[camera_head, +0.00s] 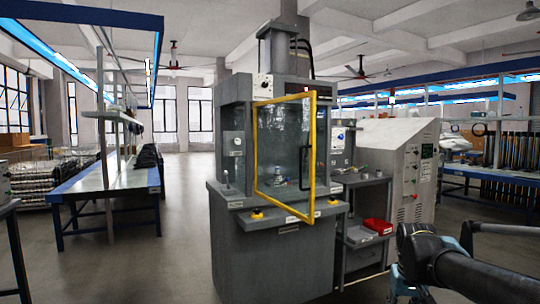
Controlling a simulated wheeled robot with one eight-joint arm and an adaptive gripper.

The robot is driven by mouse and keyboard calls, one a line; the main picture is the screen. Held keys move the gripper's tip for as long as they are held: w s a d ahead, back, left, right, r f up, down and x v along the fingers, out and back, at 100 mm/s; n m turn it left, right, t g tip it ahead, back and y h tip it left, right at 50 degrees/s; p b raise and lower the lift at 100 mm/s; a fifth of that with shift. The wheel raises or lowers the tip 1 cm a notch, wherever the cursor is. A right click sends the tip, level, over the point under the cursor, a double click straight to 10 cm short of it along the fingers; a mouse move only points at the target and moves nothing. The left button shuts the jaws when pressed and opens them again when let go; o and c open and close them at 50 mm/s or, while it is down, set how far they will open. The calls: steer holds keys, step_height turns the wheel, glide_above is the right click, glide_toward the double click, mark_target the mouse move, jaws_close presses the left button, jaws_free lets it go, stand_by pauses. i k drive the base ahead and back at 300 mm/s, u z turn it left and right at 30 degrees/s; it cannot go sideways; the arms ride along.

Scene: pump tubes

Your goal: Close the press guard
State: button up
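The press (262,232) is a tall grey machine in the middle of the head view. Its guard (284,101) is a clear panel in a yellow frame with a dark upright handle (305,167) near its right edge. The guard stands swung out at an angle from the press front, so it is open. Through the panel a small fixture (280,181) shows on the press bed. My dark arm is at the bottom right, apart from the guard. My gripper (408,296) shows only in part at the bottom edge, and its fingers cannot be made out.
A side stand (362,180) with a red bin (378,226) is right of the press. A grey control cabinet (412,180) stands behind it. A blue-framed workbench (105,185) is on the left. Floor (175,250) between the bench and press is clear.

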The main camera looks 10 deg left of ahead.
mark_target(312, 94)
steer(key=k, duration=0.25)
steer(key=u, duration=0.85)
steer(key=i, duration=1)
steer(key=z, duration=0.05)
